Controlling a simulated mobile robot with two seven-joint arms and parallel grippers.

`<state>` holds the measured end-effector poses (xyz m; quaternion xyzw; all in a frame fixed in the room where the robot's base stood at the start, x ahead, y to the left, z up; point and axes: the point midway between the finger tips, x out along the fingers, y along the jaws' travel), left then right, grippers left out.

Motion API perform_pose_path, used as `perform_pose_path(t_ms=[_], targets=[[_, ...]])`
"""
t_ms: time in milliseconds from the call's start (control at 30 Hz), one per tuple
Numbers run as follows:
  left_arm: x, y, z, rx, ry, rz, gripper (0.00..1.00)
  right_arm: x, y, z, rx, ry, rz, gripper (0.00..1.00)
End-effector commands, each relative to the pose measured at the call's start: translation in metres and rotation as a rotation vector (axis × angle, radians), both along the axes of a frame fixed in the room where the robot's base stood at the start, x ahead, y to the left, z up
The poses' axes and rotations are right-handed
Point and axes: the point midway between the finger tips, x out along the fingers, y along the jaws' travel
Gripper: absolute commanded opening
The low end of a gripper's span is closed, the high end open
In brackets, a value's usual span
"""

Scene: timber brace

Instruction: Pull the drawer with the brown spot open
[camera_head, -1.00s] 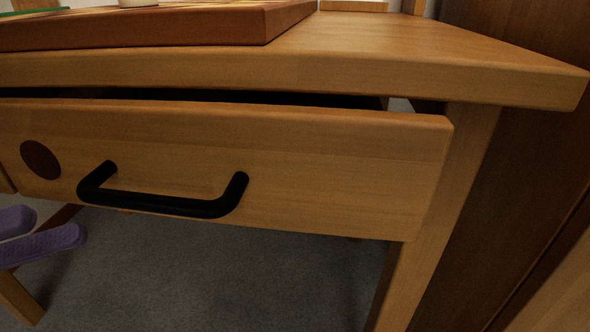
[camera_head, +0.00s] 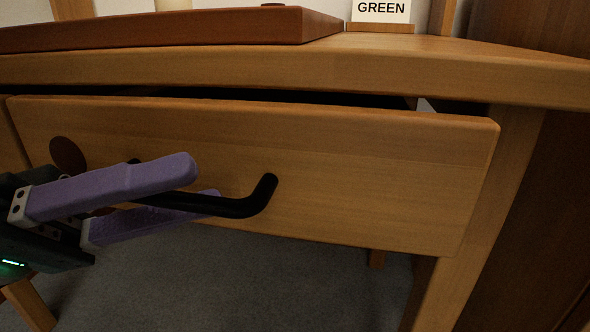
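The drawer (camera_head: 350,170) with a dark brown round spot (camera_head: 67,154) on its front is slightly out from under the table top, with a dark gap above it. Its black bar handle (camera_head: 245,205) is partly hidden behind my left gripper. My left gripper (camera_head: 205,182) has two purple fingers that are apart. One finger is above and in front of the bar, the other lower, near the bar. I cannot tell whether either touches it. My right gripper is not in view.
The wooden table top (camera_head: 420,75) overhangs the drawer. A reddish-brown board (camera_head: 200,30) and a sign reading GREEN (camera_head: 381,10) are on it. A table leg (camera_head: 480,220) stands at the right. Grey floor (camera_head: 250,285) is clear below the drawer.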

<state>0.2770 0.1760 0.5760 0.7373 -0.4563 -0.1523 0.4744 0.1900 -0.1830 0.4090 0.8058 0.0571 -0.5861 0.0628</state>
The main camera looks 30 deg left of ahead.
Motion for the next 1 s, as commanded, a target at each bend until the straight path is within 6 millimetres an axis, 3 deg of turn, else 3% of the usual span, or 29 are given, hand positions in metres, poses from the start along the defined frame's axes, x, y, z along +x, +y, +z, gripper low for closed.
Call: perform_pose_path(t_ms=[33,400,1000], targets=[[-0.0001,0.0001,0.0000,0.000,0.000,0.000,0.39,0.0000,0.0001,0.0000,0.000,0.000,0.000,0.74],[-0.0002,0.0003,-0.0002,0.000,0.000,0.000,0.00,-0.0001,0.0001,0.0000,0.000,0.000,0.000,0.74],[-0.0003,0.0003,-0.0001,-0.001,-0.001,-0.001,0.00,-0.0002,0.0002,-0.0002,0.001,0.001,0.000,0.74]])
